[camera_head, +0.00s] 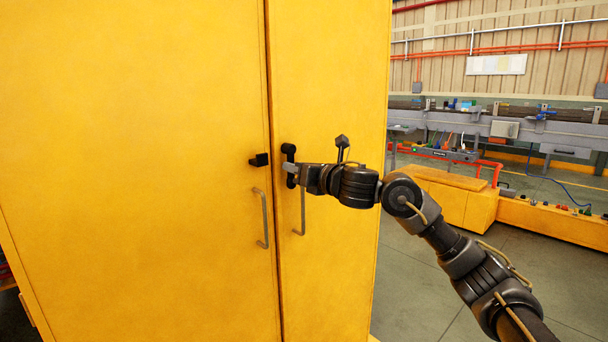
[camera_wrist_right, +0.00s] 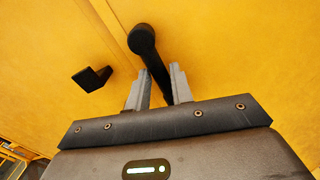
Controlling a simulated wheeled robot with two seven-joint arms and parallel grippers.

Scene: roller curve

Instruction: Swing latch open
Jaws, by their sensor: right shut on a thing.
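A black latch (camera_head: 289,152) is mounted on the narrow right door of a yellow cabinet (camera_head: 120,120). It hangs about vertical, with its round pivot end at the top. A small black catch (camera_head: 259,160) sits on the left door, apart from the latch, and shows in the right wrist view (camera_wrist_right: 91,78). My right gripper (camera_head: 290,169) reaches in from the right and is shut on the latch's lower part. In the right wrist view the latch bar (camera_wrist_right: 150,62) runs down between the two grey fingers (camera_wrist_right: 159,85). My left gripper is not in view.
Two grey door handles, the left (camera_head: 262,218) and the right (camera_head: 301,212), hang below the latch and catch. Open floor (camera_head: 420,290) lies right of the cabinet. A yellow low bench (camera_head: 450,195) and a conveyor line (camera_head: 500,128) stand farther back.

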